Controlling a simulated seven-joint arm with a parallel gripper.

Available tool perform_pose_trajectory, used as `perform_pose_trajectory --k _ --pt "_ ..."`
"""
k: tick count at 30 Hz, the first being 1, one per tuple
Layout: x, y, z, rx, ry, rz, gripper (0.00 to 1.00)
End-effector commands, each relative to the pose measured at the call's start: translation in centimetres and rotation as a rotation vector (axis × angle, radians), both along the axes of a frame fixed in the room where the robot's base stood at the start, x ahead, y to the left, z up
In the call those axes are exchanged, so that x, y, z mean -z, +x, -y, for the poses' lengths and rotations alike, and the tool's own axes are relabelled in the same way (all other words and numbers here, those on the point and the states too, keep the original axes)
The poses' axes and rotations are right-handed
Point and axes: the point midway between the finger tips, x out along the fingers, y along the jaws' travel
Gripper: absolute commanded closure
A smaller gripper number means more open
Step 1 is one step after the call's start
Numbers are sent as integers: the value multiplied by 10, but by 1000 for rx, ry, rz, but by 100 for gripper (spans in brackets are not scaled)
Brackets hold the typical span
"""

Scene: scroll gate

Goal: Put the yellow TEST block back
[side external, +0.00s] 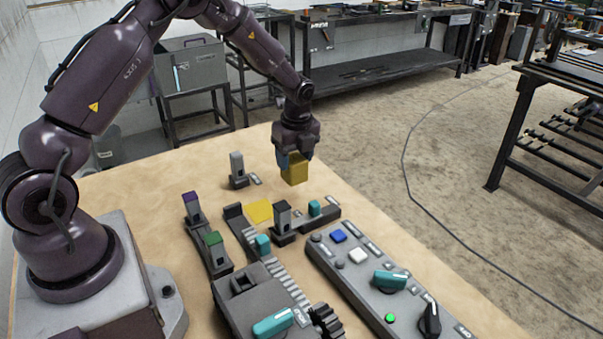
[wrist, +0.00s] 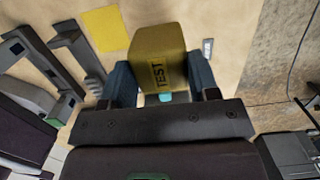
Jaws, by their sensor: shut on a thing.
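The yellow TEST block (side external: 294,170) is held between the fingers of my gripper (side external: 296,157), which is shut on it. In the side view the block hangs over the far right part of the wooden table. In the wrist view the block (wrist: 158,58) sits between the two blue-grey fingers of my gripper (wrist: 162,85), with the word TEST readable on its face. A flat yellow square (side external: 259,212) lies on the table, to the left of the block and nearer the camera. It also shows in the wrist view (wrist: 105,29), bare, left of the block.
A dark fixture with a rack (side external: 265,285) and a teal handle stands at the front. A grey control panel (side external: 375,275) with buttons and knobs is at the right. Upright posts with purple (side external: 192,205), green (side external: 213,247) and grey (side external: 237,168) tops stand around the square.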

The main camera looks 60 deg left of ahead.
Motion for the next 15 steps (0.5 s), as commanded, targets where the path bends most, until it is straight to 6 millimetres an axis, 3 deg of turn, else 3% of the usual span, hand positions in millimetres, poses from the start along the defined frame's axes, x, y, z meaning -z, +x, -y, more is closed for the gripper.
perform_pose_trajectory --k 3,10,15 --pt "16 13 -4 0 1 2 75" --pt "32 25 -8 1 1 2 75" --pt "55 24 -7 1 1 1 75"
